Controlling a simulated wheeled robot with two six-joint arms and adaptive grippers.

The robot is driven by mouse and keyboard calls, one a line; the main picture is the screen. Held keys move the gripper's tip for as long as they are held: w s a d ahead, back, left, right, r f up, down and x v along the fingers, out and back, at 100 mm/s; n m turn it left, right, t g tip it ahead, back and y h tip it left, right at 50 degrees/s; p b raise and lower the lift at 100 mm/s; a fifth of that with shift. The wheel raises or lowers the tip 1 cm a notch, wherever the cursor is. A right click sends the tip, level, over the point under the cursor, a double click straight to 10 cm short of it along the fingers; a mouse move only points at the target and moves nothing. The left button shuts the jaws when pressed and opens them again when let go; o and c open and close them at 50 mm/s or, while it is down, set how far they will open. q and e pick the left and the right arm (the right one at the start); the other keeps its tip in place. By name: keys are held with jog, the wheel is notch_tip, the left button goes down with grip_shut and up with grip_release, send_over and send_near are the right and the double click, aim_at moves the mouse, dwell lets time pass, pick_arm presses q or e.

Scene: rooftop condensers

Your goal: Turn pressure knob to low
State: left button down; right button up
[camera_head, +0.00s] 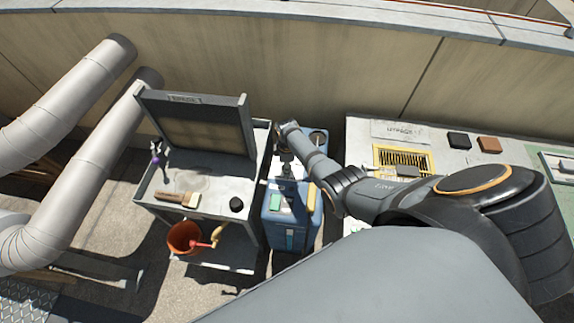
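A blue machine (307,233) stands on the ground between the grey cart and the pale counter. Its top carries a green patch, a yellow strip and a round dark part (318,136) at the back right. I cannot tell whether that part is the pressure knob, and no marking for low can be read. My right arm reaches in from the right, and my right gripper (286,172) points down over the machine's top. The wrist and forearm hide part of the top. The fingers are too small and dark to show whether they are open or touching anything. My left gripper is out of view.
A grey cart (217,208) at left holds a brush (178,198), a small black round object (236,204) and a raised panel (196,125). An orange bucket (184,238) sits below. The counter (360,134) at right holds a yellow-framed grille (402,158). A wall runs behind.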

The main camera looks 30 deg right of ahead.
jog(key=shift+n, duration=0.7)
jog(key=o, duration=1.2)
jog(key=shift+r, duration=0.1)
notch_tip(320, 180, up, 12)
jog(key=shift+f, duration=0.1)
